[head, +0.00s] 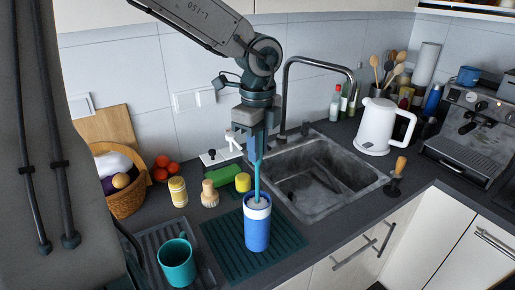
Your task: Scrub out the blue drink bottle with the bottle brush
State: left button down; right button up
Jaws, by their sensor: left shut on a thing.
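The blue drink bottle (257,232) stands upright on a dark teal drying mat (224,254) in front of the sink. It has a pale band at its top and its mouth faces up. My left gripper (256,150) points down above the bottle and is shut on the bottle brush (257,181). The brush's thin teal stem runs straight down to the bottle's mouth. Its lower end is hidden, and I cannot tell how deep it sits. My right gripper is not in view.
A teal mug (177,263) stands left of the mat. A jar (178,192), a wooden-topped brush (209,194) and a yellow-green sponge or cloth (224,177) are behind it. The sink (365,168) with its tap (285,95) lies to the right; a white kettle (376,127) stands beyond.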

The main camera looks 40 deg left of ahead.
pick_arm(q)
jog(key=shift+r, duration=0.1)
notch_tip(320, 180, up, 3)
jog(key=p, duration=0.3)
jog(key=shift+r, duration=0.15)
notch_tip(320, 180, up, 7)
jog(key=p, duration=0.7)
jog(key=shift+r+p, duration=0.15)
jog(key=shift+p, duration=0.2)
notch_tip(320, 180, up, 4)
jog(key=p, duration=0.4)
jog(key=shift+s+r, duration=0.1)
jog(key=shift+f, duration=0.2)
